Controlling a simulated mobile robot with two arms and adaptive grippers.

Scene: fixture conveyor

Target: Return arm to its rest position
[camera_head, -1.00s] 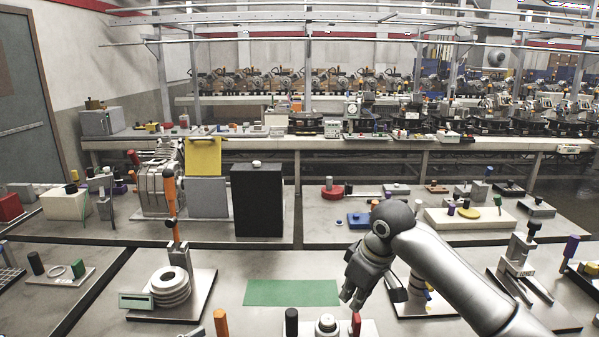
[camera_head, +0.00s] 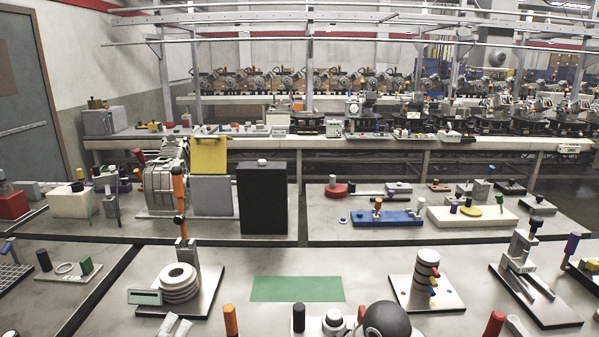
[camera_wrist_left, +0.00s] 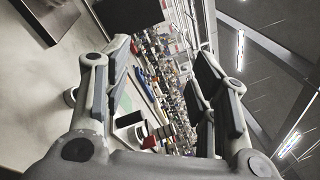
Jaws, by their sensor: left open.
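My left gripper (camera_wrist_left: 163,58) shows in the left wrist view with its two fingers spread apart and nothing between them. It is turned on its side and faces out over the bench. A dark rounded joint (camera_head: 386,318) at the bottom edge of the head view appears to be part of my right arm. My right gripper is out of the picture. Two light grey tips (camera_head: 175,327) stick up at the bottom edge; I cannot tell whether they belong to my left gripper.
A green mat (camera_head: 297,289) lies clear on the front bench. A red handle (camera_head: 494,323) is at the front right. A black box (camera_head: 262,200) stands behind the mat.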

